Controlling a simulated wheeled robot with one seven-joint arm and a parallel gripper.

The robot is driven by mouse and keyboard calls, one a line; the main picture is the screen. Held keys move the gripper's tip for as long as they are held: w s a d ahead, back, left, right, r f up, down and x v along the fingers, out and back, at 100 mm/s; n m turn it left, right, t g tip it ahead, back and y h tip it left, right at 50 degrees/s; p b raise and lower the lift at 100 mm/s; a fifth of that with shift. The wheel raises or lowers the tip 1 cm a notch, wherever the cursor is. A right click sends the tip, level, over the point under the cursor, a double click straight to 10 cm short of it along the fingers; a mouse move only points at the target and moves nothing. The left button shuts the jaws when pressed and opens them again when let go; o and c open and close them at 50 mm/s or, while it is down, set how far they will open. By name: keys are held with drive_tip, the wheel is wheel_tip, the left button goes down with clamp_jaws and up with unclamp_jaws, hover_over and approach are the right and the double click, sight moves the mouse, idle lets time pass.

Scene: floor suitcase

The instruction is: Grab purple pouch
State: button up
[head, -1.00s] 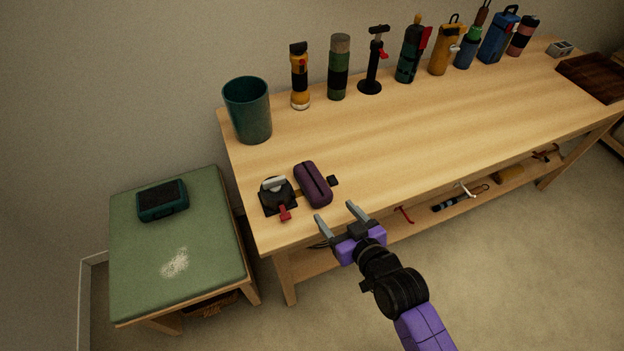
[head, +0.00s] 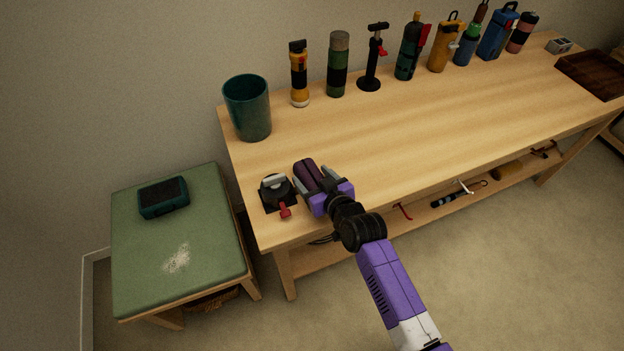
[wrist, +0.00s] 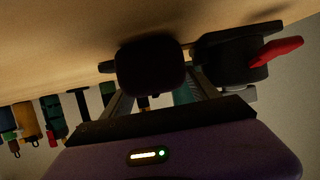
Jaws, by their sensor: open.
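The purple pouch (head: 309,174) lies near the front left of the wooden table, just right of a black device with a red lever (head: 277,194). My gripper (head: 318,180) is open at the pouch, with one finger on its left side and the other on its right. My gripper hides the pouch's near end. In the wrist view the pouch (wrist: 150,68) is a dark rounded shape at the far end of my fingers. I cannot tell whether the fingers touch it.
The device's red lever (wrist: 277,50) is close beside the pouch. A teal cup (head: 250,112) stands at the table's back left, and several flasks and tools line the back edge. A green stool (head: 205,260) stands left of the table. The table's middle (head: 420,125) is clear.

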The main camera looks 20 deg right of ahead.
drive_tip(key=shift+w+f, duration=0.1)
drive_tip(key=shift+w, duration=0.2)
drive_tip(key=shift+c, duration=0.2)
drive_tip(key=c, duration=1.1)
drive_tip(key=shift+c, duration=0.4)
